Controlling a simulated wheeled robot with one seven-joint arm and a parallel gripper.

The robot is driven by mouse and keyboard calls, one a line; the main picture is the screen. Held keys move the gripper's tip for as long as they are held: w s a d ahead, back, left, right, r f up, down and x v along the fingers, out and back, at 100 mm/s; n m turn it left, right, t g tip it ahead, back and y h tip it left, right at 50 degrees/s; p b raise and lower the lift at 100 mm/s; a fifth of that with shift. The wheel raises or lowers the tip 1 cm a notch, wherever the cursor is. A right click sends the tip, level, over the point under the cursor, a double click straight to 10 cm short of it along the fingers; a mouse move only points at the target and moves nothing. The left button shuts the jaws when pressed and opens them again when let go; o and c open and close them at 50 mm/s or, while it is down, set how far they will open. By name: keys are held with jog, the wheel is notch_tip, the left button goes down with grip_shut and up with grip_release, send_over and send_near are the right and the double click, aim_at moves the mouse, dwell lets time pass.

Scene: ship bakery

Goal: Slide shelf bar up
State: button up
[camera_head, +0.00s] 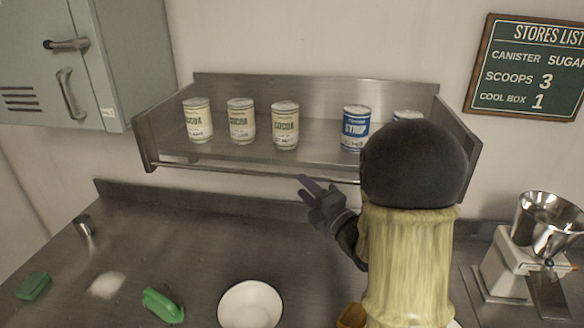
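The shelf bar (230,171) is a thin metal rod running across the front of the steel wall shelf (320,88), low down, near the level of the shelf floor. Its right part is hidden behind my arm. My gripper (302,186) is just below and in front of the bar, right of its middle, pointing left and toward the shelf. I cannot tell whether a fingertip touches the bar.
Several cans stand on the shelf: cocoa cans (241,120) and blue syrup cans (355,128), one partly hidden by my arm. A grey cabinet (110,60) hangs left.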

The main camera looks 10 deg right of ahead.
aim_at(293, 177)
jog(key=p+x, duration=0.2)
jog(key=x, duration=0.2)
jog(key=shift+w+d+r, duration=0.1)
jog(key=shift+w+r, duration=0.05)
jog(key=shift+r, duration=0.05)
jog(key=shift+w+a, duration=0.55)
jog(key=shift+w, duration=0.05)
jog(key=shift+s, duration=0.15)
jog(key=shift+d, duration=0.1)
jog(key=shift+c, duration=1.4)
grip_shut()
